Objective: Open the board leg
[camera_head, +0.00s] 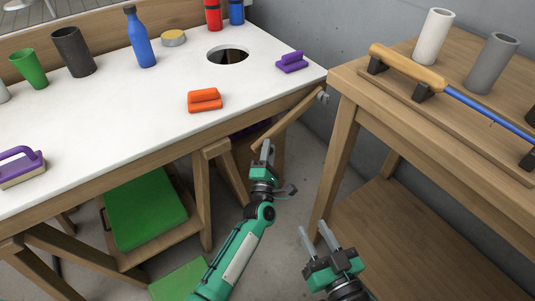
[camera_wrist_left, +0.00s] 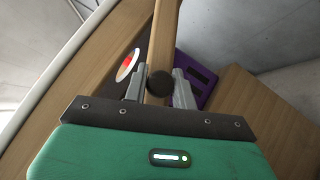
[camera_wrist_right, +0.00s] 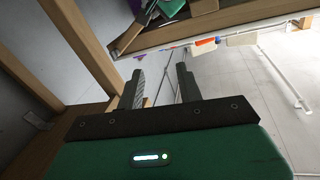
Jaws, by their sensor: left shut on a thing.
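The board leg (camera_head: 290,120) is a slim wooden bar. It slants from a grey hinge (camera_head: 322,96) at the right corner of the white-topped board (camera_head: 150,110) down to my left gripper (camera_head: 267,147). In the left wrist view the leg (camera_wrist_left: 164,35) runs between the fingers, with a dark round tip (camera_wrist_left: 160,84) at its near end. My left gripper is shut on the leg near this end. My right gripper (camera_head: 315,235) is open and empty, low between the board and the wooden bench; its spread fingers also show in the right wrist view (camera_wrist_right: 161,85).
An orange block (camera_head: 205,100), a purple block (camera_head: 291,62) and a blue bottle (camera_head: 140,40) stand on the board. Trestle legs (camera_head: 207,195) stand below it.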

